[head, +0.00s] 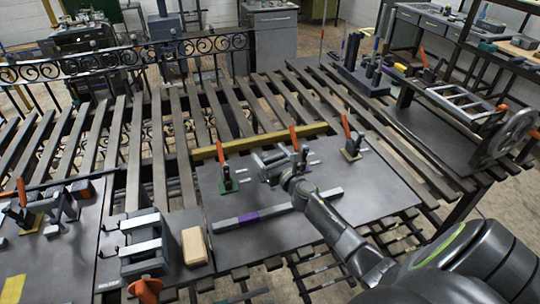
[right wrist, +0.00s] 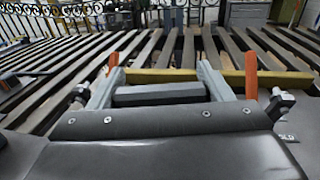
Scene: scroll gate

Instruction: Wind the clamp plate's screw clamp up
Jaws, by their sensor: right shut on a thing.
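The clamp plate (head: 345,180) is a dark grey sheet in the middle of the head view. Along its far side stand orange-levered clamps: a green-footed one (head: 226,180), a middle one (head: 293,138) and a tan-footed one (head: 350,138), levers up. Which is the screw clamp I cannot tell. My right gripper (head: 271,160) is low over the plate, between the green-footed and middle clamps. In the right wrist view its fingers (right wrist: 158,80) are shut on a grey block (right wrist: 158,95). Two orange levers (right wrist: 251,75) show beyond. My left gripper is not in view.
A grey bar with a purple band (head: 250,215) lies on the plate's near part. A yellow bar (head: 260,141) runs along the far edge. A fixture with pale bars (head: 140,247) and a tan block (head: 194,246) stand left. A handwheel (head: 512,132) stands right.

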